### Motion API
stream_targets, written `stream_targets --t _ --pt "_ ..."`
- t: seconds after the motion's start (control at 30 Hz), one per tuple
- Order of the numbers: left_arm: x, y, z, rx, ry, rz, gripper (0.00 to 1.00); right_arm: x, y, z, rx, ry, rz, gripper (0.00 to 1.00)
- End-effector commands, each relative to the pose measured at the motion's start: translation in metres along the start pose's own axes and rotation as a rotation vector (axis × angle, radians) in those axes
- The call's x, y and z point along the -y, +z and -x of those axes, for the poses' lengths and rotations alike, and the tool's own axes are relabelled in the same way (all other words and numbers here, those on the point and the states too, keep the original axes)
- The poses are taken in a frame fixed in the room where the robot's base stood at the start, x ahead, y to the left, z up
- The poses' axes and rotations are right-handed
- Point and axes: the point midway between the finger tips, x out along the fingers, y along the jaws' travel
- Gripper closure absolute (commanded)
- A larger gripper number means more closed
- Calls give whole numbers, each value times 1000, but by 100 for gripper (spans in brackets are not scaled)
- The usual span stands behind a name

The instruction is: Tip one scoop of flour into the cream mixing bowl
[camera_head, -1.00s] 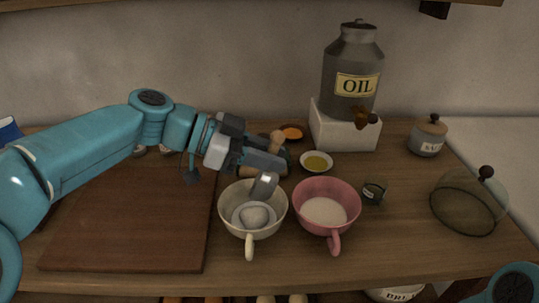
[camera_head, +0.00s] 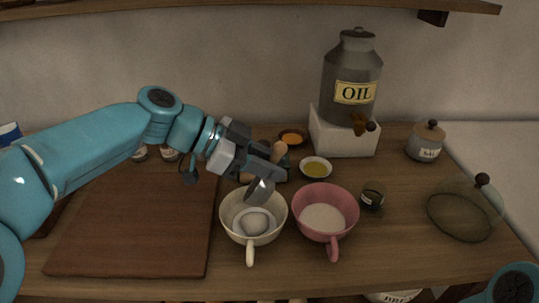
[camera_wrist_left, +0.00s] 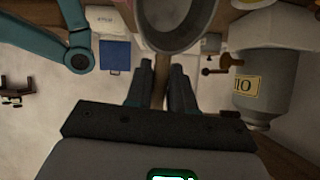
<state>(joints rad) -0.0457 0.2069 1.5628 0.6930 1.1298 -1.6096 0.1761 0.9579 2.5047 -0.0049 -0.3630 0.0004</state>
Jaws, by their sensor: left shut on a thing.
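The cream mixing bowl (camera_head: 228,229) stands on the counter, right of the board, with its handle toward me. A rounded pale mound (camera_head: 254,222) lies in it. My left gripper (camera_head: 280,172) is above and behind the bowl, shut on the wooden handle of a grey metal scoop. The scoop's cup (camera_head: 261,190) is tilted over the bowl's back rim. In the left wrist view the cup (camera_wrist_left: 180,30) shows a grey inside with no clear flour; the gripper (camera_wrist_left: 162,82) clasps the handle. My right gripper is out of view.
A pink bowl (camera_head: 352,205) with white contents stands close right of the cream bowl. Behind are a yellow dish (camera_head: 316,168), an orange dish (camera_head: 292,138) and the oil urn (camera_head: 352,75). A dark cup (camera_head: 372,196) and glass dome (camera_head: 463,208) stand right. The board (camera_head: 135,225) is bare.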

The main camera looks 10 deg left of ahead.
Motion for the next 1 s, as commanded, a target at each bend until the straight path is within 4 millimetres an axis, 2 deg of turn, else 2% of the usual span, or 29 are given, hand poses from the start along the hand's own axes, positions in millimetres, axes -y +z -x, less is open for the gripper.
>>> stream_targets --t 0.03,1.0 --pt "0 -12 6 41 2 -10 100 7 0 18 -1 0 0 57" --pt "2 -29 15 906 -21 -200 100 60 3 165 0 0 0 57"
